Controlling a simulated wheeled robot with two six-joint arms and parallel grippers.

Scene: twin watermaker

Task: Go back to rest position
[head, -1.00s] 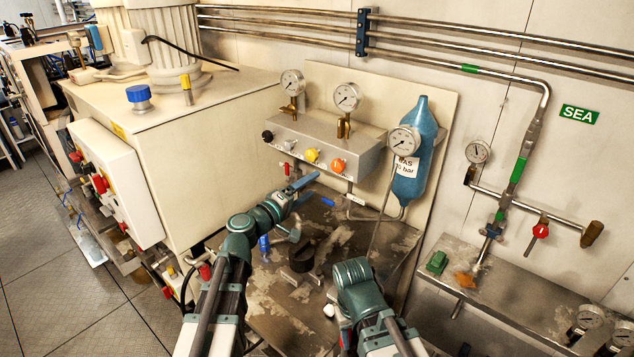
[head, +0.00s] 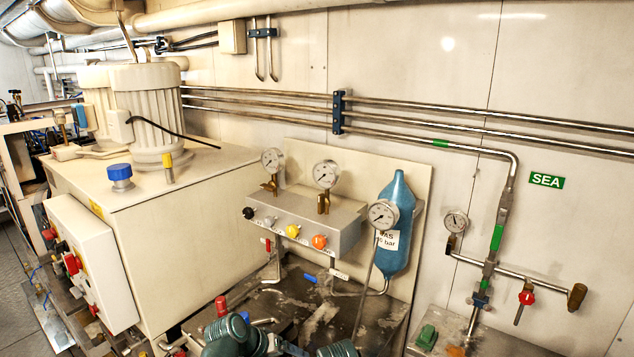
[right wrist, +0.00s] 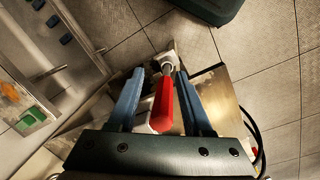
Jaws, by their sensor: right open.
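My right gripper (right wrist: 160,75) is open in the right wrist view, its two blue fingers spread. A red handle (right wrist: 164,105) on a metal stem shows between the fingers; I cannot tell how far below them it lies, and nothing is gripped. In the head view, teal joints of my arms (head: 235,337) show only at the bottom edge, low in front of the bench. I cannot make out my left gripper's fingers there.
A valve panel (head: 305,218) with gauges, coloured knobs and a blue cylinder (head: 396,225) stands ahead. A cream cabinet (head: 190,220) is at left. Pipes with a red valve (head: 526,297) run along the right wall. A stained bench (head: 320,305) lies below.

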